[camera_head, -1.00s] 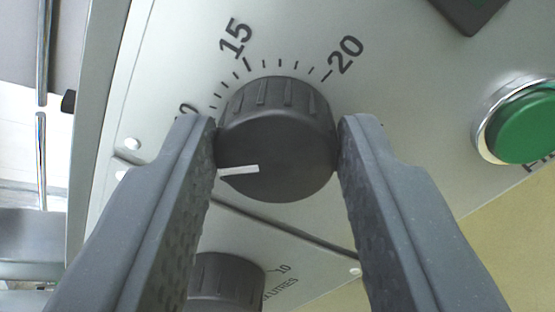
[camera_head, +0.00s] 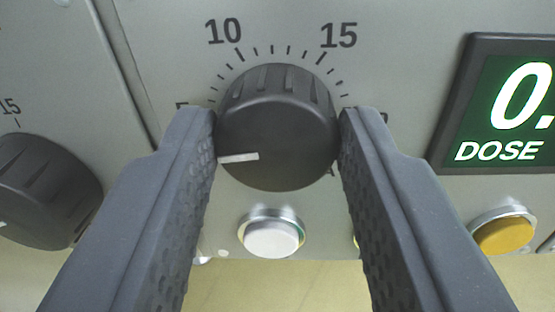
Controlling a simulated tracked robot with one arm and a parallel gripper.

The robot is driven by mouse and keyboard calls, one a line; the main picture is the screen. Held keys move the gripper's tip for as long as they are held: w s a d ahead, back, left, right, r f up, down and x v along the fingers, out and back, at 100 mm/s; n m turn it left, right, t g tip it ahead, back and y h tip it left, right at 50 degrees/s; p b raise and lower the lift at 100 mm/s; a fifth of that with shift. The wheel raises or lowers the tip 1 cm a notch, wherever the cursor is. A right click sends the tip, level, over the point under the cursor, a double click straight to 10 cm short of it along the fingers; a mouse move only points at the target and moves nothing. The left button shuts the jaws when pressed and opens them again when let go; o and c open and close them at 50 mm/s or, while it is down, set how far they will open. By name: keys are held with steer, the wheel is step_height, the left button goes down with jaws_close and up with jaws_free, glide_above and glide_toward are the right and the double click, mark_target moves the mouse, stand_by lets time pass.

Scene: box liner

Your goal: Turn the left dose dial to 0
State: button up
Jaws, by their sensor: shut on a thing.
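The black dose dial (camera_head: 278,125) sits in the middle of my view. My gripper (camera_head: 278,130) is shut on it, one finger on each side of its rim. Its white pointer line points left in the picture, close to the partly hidden 5 on the scale; the exact reading cannot be told. The 10 (camera_head: 223,32) and 15 (camera_head: 338,35) show above the dial. The fingers hide other parts of the scale, and no 0 mark is visible.
A lit green display (camera_head: 510,105) reading "0." and "DOSE" is at the right. Another black dial (camera_head: 45,190) is at the left. A white button (camera_head: 271,235) is below the dial and a yellow button (camera_head: 503,232) at the lower right.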

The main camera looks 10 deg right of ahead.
steer(key=n+p, duration=0.1)
steer(key=n, duration=0.1)
steer(key=n+p, duration=0.1)
steer(key=n, duration=0.1)
steer(key=shift+s+a+f+n, duration=0.1)
steer(key=shift+a+n, duration=0.1)
steer(key=shift+n, duration=0.1)
steer(key=n+p, duration=0.1)
steer(key=n, duration=0.3)
steer(key=shift+g, duration=0.4)
steer(key=shift+a+n, duration=0.1)
steer(key=shift+n, duration=0.3)
steer(key=o, duration=1)
steer(key=shift+v, duration=0.85)
steer(key=v, duration=1.1)
steer(key=shift+s+a+p, duration=0.2)
steer(key=shift+s+p, duration=0.2)
steer(key=shift+p, duration=0.05)
